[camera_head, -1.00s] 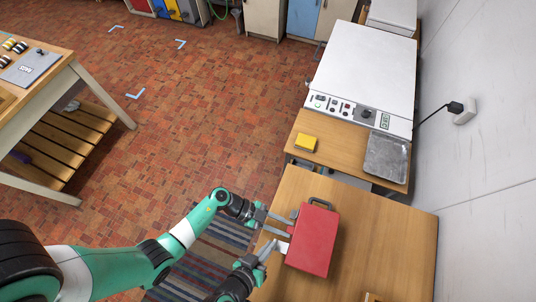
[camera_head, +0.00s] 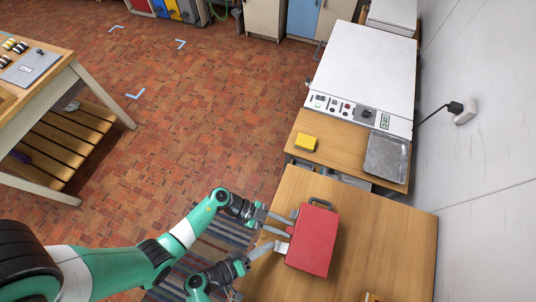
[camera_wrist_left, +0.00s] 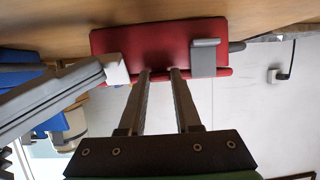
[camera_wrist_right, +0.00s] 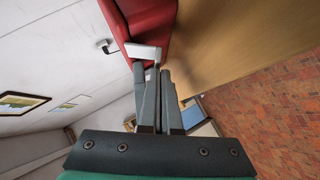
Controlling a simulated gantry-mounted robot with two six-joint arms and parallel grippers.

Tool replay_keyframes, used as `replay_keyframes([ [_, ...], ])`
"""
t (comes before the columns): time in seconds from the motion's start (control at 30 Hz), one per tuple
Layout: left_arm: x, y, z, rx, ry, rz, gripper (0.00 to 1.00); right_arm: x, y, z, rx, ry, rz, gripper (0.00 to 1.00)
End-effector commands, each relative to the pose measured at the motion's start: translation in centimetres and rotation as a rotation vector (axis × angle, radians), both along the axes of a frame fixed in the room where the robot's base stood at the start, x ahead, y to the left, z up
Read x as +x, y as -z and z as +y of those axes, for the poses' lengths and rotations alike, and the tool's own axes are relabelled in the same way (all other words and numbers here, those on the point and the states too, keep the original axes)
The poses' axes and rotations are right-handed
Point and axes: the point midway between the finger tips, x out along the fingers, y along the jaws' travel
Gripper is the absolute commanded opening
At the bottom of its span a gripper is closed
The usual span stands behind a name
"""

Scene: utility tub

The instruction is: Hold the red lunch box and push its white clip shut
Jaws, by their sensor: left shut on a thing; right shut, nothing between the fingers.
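The red lunch box (camera_head: 312,243) lies on the wooden table, its dark handle at the far end. The white clip (camera_head: 281,247) juts from the box's left side and also shows in the left wrist view (camera_wrist_left: 117,69). A grey clip (camera_wrist_left: 205,57) sits along the same side. My right gripper (camera_wrist_right: 152,68) is shut and empty, its tips right at the white clip (camera_wrist_right: 143,51); contact is unclear.
The wooden table (camera_head: 385,245) is bare right of the box. Beyond it stand a bench with a yellow block (camera_head: 306,142), a metal tray (camera_head: 386,155) and a white appliance (camera_head: 360,75). A wall closes the right side. My two grippers are close together.

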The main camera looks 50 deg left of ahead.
Motion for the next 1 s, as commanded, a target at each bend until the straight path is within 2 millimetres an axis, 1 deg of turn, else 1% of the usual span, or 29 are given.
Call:
replay_keyframes([
  [0.37,0.0,0.0,0.0,0.0,-0.001,0.0,0.0,0.4,2.1,-0.7,-0.001,0.002,0.002,0.0],
  [0.67,0.0,0.0,0.0,0.0,-0.001,0.0,0.0,0.4,1.9,-0.7,0.003,0.002,0.002,0.0],
  [1.0,0.0,0.0,0.0,0.0,-0.001,0.0,0.0,0.4,0.5,-0.7,0.002,0.001,0.003,0.0],
])
